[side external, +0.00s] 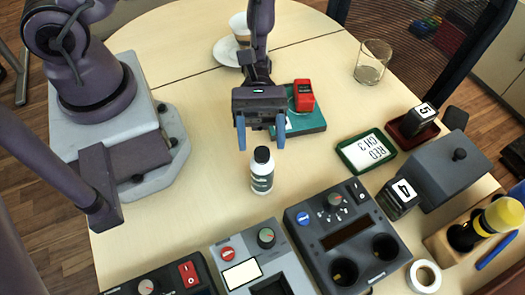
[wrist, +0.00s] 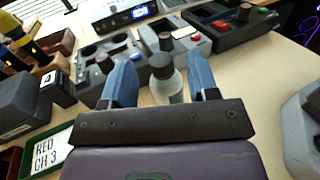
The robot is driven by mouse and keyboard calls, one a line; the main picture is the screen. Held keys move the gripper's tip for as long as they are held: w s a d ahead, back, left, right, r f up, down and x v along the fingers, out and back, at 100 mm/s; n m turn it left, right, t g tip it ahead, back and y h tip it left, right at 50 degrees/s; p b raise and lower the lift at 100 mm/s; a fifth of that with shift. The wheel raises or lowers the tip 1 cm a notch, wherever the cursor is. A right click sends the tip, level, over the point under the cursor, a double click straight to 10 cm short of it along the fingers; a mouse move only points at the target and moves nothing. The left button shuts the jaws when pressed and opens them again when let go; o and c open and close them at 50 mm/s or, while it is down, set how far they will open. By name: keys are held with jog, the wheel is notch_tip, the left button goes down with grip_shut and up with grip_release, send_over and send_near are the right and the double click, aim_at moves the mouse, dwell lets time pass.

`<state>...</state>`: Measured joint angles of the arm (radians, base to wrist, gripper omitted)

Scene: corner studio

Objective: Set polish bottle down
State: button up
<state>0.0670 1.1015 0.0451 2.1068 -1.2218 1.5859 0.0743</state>
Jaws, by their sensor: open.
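The polish bottle (side external: 262,172) is dark grey-green with a white shoulder and a black cap. It stands upright on the bare wooden table in the side view. In the wrist view the bottle (wrist: 165,80) shows beyond and between my two blue fingers. My gripper (side external: 261,146) is open, with its fingertips apart and above and behind the bottle in the side view. In the wrist view the open gripper (wrist: 163,84) has a finger on each side of the bottle, and nothing is clamped.
Grey control boxes (side external: 350,235) line the near side. A teal tray (side external: 312,122) with a red device (side external: 303,95) lies behind my gripper. A glass (side external: 372,62), a cup (side external: 240,28) and a green-rimmed sign tray (side external: 366,151) stand around. Bare table (side external: 195,205) lies left of the bottle.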

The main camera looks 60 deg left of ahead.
jog(key=v, duration=0.7)
jog(key=s+a+r+m+t+y, duration=0.1)
jog(key=a+r+m+t+y, duration=0.2)
jog(key=r, duration=0.5)
jog(key=s+a+r+m+t+y, duration=0.2)
jog(key=r+m+t+y, duration=0.3)
jog(key=r+y, duration=0.3)
jog(key=s+a+r+m+t+y, duration=0.2)
jog(key=a+r+m+t+y, duration=0.2)
jog(key=r, duration=0.5)
jog(key=shift+s+a+m+t+y, duration=0.15)
jog(key=shift+a+m+t+y, duration=0.15)
jog(key=shift+a+m+y, duration=0.35)
jog(key=shift+d, duration=0.15)
